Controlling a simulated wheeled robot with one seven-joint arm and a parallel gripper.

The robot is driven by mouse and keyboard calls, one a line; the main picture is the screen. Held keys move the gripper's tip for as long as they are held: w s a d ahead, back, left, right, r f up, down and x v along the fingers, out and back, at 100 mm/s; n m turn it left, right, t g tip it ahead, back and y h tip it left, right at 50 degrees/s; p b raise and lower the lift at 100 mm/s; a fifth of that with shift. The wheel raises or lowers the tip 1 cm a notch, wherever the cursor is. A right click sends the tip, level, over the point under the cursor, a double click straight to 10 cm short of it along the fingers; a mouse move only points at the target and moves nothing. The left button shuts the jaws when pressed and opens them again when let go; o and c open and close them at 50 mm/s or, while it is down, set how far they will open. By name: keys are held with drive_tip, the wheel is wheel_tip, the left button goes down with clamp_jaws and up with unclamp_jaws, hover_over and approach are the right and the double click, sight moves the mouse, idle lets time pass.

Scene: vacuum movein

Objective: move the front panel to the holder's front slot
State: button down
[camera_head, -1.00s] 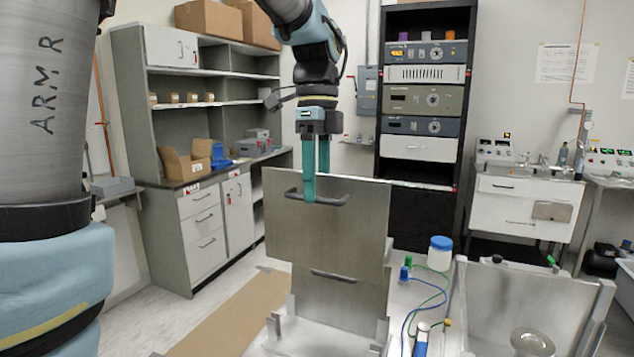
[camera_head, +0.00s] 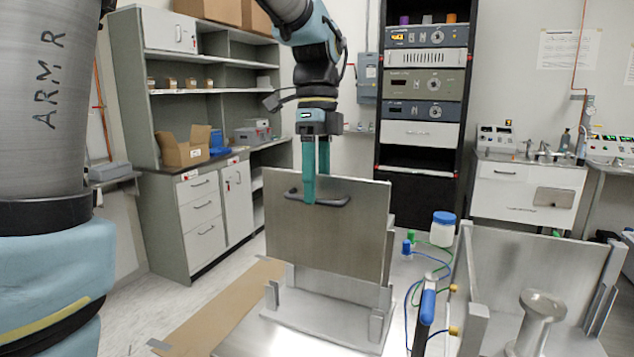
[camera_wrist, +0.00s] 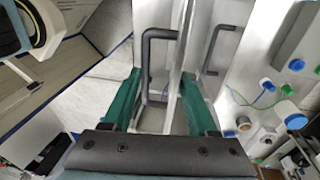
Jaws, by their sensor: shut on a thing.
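The front panel (camera_head: 330,235) is a flat grey metal plate with a dark bar handle (camera_head: 325,199). Another plate (camera_head: 340,287) shows below the held panel's lower edge. A second dark handle (camera_wrist: 222,48) shows right of the panel edge in the wrist view. The panel's seating in a slot cannot be told.
An open metal chamber (camera_head: 535,265) stands at right, with a flared pedestal (camera_head: 541,310) inside. A blue-lidded jar (camera_head: 443,229), cables and a blue-handled tool (camera_head: 427,307) lie between it and the holder. Cabinets (camera_head: 200,215) and an equipment rack (camera_head: 427,100) stand behind.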

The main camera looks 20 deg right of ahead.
wheel_tip(320, 180, down, 6)
drive_tip(key=b, duration=0.3)
drive_tip(key=shift+r+b, duration=0.15)
drive_tip(key=shift+b, duration=0.25)
drive_tip(key=shift+w+d+r+p, duration=0.1)
drive_tip(key=shift+d+p, duration=0.05)
drive_tip(key=shift+p, duration=0.25)
idle(0.4)
drive_tip(key=shift+f, duration=0.65)
idle(0.7)
drive_tip(key=shift+f+b, duration=0.75)
drive_tip(key=shift+f, duration=0.2)
drive_tip(key=shift+f+b, duration=0.4)
drive_tip(key=shift+f, duration=0.6)
idle(0.6)
drive_tip(key=shift+f+b, duration=0.35)
drive_tip(key=shift+f, duration=0.7)
idle(0.3)
